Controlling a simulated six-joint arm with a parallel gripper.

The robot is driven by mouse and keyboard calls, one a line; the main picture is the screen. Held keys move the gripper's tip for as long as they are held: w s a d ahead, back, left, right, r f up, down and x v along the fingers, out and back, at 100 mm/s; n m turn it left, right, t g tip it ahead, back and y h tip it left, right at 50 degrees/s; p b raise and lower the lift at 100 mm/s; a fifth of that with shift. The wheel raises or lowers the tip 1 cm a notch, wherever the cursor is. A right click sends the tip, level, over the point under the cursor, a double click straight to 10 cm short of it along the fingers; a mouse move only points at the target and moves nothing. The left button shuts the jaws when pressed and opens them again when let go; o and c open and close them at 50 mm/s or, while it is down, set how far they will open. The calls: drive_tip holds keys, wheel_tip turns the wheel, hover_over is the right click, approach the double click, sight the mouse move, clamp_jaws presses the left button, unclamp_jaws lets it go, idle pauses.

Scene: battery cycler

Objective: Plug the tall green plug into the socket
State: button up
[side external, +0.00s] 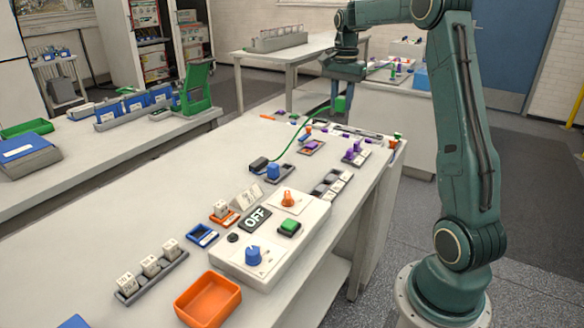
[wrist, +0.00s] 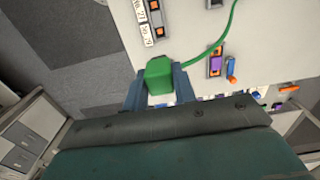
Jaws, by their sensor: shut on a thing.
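The green plug (side external: 341,104) is between the fingers of my gripper (side external: 340,92), held in the air above the far end of the bench. In the wrist view the green plug (wrist: 159,74) sits between the two blue-grey fingers of my gripper (wrist: 160,88), which are shut on it. A green cable (side external: 300,136) runs from the plug down to a black box (side external: 258,164) on the bench. The cable also shows in the wrist view (wrist: 222,36). I cannot tell which fitting on the bench is the socket.
In the wrist view, a holder with purple and orange parts (wrist: 215,63) lies right of the plug.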

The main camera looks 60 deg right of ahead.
drive_tip(key=shift+f, duration=0.1)
idle(0.3)
drive_tip(key=a+f, duration=0.6)
drive_tip(key=f, duration=0.6)
drive_tip(key=shift+a+f, duration=0.2)
drive_tip(key=shift+a, duration=0.05)
drive_tip(key=shift+f, duration=0.2)
drive_tip(key=shift+f, duration=3.2)
drive_tip(key=shift+f, duration=0.25)
drive_tip(key=o, duration=1.1)
drive_tip(key=shift+c, duration=0.2)
drive_tip(key=shift+r, duration=0.2)
